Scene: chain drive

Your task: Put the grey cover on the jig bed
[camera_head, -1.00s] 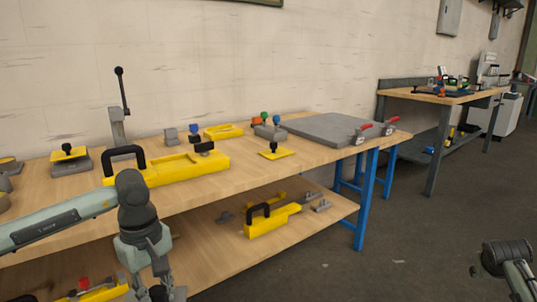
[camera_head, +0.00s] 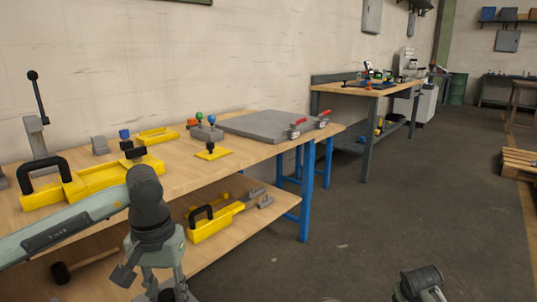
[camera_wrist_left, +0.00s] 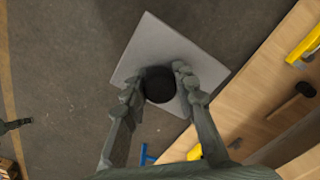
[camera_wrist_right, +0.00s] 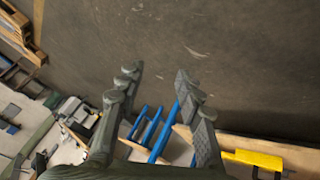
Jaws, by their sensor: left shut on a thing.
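The grey cover (camera_wrist_left: 150,50) is a flat square plate with a round black knob (camera_wrist_left: 160,85) at its middle. My left gripper (camera_wrist_left: 157,82) is shut on the knob and holds the cover out over the floor, in front of the bench. In the head view this gripper (camera_head: 168,293) is at the bottom edge, and the cover is mostly out of frame. A flat grey slab (camera_head: 262,125) with two red-handled clamps lies at the bench's right end; it looks like the jig bed. My right gripper (camera_wrist_right: 158,78) is open and empty above the floor.
The wooden bench (camera_head: 185,178) carries a yellow fixture (camera_head: 95,181) with a black handle and a small yellow plate (camera_head: 212,152) with a knob. A lower shelf (camera_head: 215,250) holds another yellow fixture.

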